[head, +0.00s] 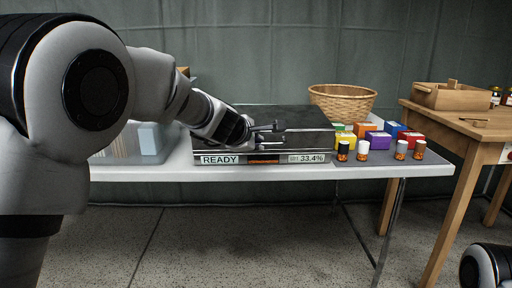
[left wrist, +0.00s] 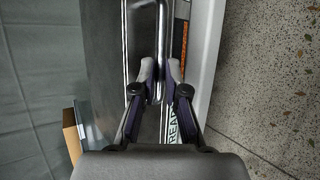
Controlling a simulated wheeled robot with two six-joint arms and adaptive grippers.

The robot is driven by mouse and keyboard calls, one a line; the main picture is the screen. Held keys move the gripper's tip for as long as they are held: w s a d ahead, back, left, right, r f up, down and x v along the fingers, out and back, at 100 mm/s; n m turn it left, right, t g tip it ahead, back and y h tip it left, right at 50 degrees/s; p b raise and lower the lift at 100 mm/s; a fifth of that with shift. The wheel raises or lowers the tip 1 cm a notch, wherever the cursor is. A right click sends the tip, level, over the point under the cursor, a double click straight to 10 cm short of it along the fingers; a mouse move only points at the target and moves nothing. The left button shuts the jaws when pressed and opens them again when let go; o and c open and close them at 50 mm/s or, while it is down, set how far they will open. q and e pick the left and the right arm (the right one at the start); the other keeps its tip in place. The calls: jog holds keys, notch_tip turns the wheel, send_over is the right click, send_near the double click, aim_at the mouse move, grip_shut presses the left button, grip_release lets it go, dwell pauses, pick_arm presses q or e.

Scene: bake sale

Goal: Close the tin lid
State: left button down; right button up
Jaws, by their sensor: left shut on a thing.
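The tin is a wide, dark metal box (head: 309,142) on the table, with a strip at its front base reading "READY" and "33.4%". Its flat dark lid (head: 290,115) lies low over the body; I cannot tell whether a gap is left. My left gripper (head: 276,129) reaches over the tin's front from the left. In the left wrist view its fingers (left wrist: 160,75) are shut on the shiny bar handle (left wrist: 161,40) at the lid's front edge. My arm hides the tin's left part. My right gripper is out of view.
Right of the tin stand several coloured boxes (head: 379,139) and small shakers (head: 363,150). A wicker basket (head: 343,102) is behind them. A clear container (head: 150,145) is at left. A wooden table (head: 470,128) with a wooden tray (head: 452,97) stands at right.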

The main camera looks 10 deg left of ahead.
pick_arm(q)
jog(key=shift+s+f, duration=0.1)
jog(key=shift+f, duration=0.85)
jog(key=c, duration=1.3)
grip_release()
jog(key=shift+c, duration=0.2)
jog(key=shift+o, duration=0.7)
jog(key=shift+w+f, duration=0.3)
jog(key=shift+r, duration=0.1)
jog(key=v, duration=1.2)
jog(key=shift+r, duration=0.35)
jog(key=shift+w+a, duration=0.1)
